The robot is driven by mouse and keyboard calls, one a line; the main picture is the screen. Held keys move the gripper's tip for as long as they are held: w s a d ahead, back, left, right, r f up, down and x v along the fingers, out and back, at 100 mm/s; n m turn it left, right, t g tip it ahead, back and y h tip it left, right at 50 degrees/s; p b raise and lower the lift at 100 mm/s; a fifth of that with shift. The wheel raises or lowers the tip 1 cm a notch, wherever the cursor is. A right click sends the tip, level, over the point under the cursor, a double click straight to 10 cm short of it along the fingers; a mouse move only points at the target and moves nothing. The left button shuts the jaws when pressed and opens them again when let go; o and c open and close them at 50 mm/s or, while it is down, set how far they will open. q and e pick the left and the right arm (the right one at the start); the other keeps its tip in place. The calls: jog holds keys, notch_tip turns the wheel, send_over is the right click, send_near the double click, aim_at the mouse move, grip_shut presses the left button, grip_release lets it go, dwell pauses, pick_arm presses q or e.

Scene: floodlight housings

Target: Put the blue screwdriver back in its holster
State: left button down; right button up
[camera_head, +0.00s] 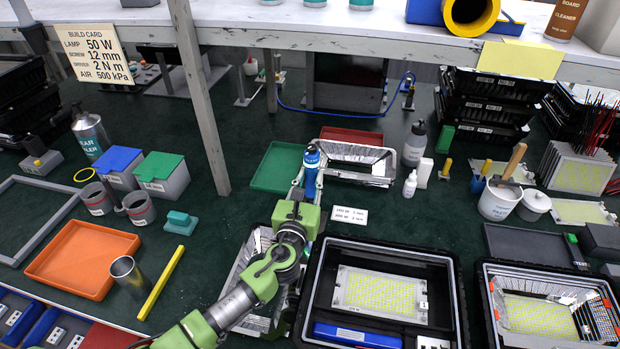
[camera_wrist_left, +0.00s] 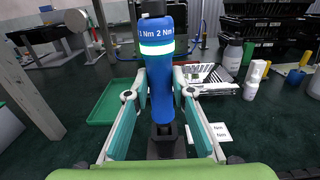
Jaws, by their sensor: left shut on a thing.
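The blue screwdriver (camera_head: 311,172) is upright in my left gripper (camera_head: 308,182), in the middle of the bench. In the left wrist view the blue screwdriver (camera_wrist_left: 160,75) shows a black top, a white band and "1 Nm 2 Nm" lettering. The fingers of my left gripper (camera_wrist_left: 160,97) are shut on its body from both sides. A dark block (camera_wrist_left: 166,142) shows directly below the screwdriver, possibly the holster. I cannot tell whether the screwdriver's lower end is inside it. In the head view my gripper hides that spot. My right gripper is not in view.
A green tray (camera_head: 277,167) lies just left of the gripper, and a reflector housing (camera_head: 343,153) stands behind right. A white label card (camera_head: 349,215) lies to the right. A shelf post (camera_head: 205,110) rises at left. A black case (camera_head: 455,300) stands in front right.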

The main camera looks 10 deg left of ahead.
aim_at(310, 189)
pick_arm(q)
jog(key=shift+f+b, duration=1.5)
jog(key=shift+f, duration=0.2)
jog(key=c, duration=1.7)
grip_release()
jog(key=shift+s+f, duration=0.1)
jog(key=shift+f, duration=0.05)
jog(key=s, duration=1.2)
jog(key=shift+w, duration=0.1)
